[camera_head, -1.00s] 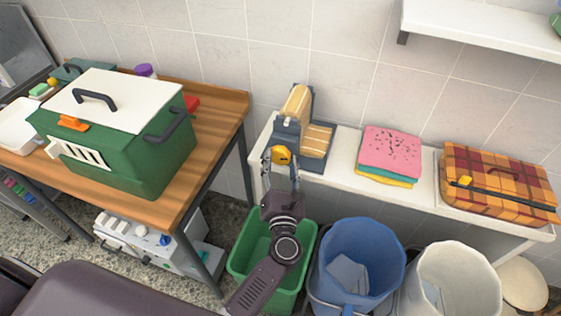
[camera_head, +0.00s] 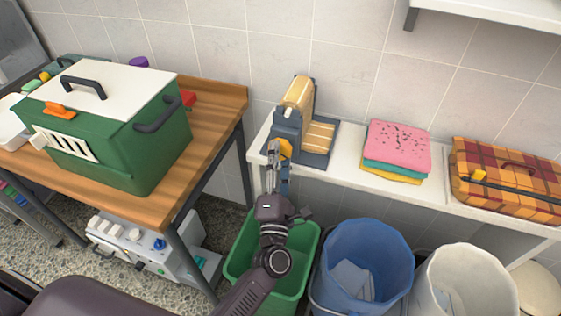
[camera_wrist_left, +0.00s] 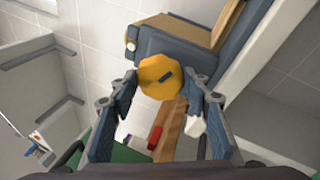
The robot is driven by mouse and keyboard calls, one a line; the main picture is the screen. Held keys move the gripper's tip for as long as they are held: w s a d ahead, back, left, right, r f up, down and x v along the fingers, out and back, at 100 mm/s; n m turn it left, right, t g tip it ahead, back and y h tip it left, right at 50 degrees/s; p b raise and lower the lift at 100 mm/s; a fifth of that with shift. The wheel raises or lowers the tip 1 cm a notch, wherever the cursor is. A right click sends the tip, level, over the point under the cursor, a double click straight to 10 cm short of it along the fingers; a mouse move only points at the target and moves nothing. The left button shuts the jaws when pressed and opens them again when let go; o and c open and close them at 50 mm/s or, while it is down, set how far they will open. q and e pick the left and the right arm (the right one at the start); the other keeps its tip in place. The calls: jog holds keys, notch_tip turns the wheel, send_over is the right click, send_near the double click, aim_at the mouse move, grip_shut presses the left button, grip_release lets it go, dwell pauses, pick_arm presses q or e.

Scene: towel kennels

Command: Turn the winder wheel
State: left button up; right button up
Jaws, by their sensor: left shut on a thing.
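The winder (camera_head: 302,115), with a blue-grey body and a tan roll, stands on the left end of the white shelf. Its yellow wheel (camera_head: 285,149) is on the front side and also shows in the left wrist view (camera_wrist_left: 158,77). My left gripper (camera_head: 279,152) is at the wheel, its fingers on either side and shut on it. In the left wrist view the left gripper (camera_wrist_left: 163,88) has one finger at each side of the wheel's rim. My right gripper is not in view.
Folded pink, teal and yellow towels (camera_head: 397,148) and a plaid case (camera_head: 508,182) lie on the white shelf (camera_head: 345,167). Green (camera_head: 292,283), blue (camera_head: 366,262) and white bins stand below. A green carrier (camera_head: 117,138) sits on the wooden table at left.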

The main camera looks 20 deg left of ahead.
pick_arm(q)
jog(key=m+h, duration=0.3)
jog(key=m, duration=0.3)
jog(key=m+h, duration=0.3)
jog(key=m, duration=0.3)
jog(key=a+m+h, duration=0.1)
jog(key=m+h, duration=0.2)
jog(key=m, duration=0.4)
jog(key=shift+f+t, duration=0.2)
jog(key=shift+t, duration=0.2)
jog(key=m+h+p, duration=0.1)
jog(key=m, duration=0.1)
jog(key=m+g+p, duration=0.1)
jog(key=m, duration=0.2)
jog(key=shift+a+m+h+p, duration=0.2)
jog(key=shift+m+h+p, duration=0.1)
jog(key=shift+h, duration=0.1)
jog(key=shift+c, duration=0.2)
jog(key=shift+m+g, duration=0.3)
jog(key=shift+m, duration=0.4)
jog(key=o, duration=1.2)
jog(key=shift+a, duration=0.1)
jog(key=v, duration=1.2)
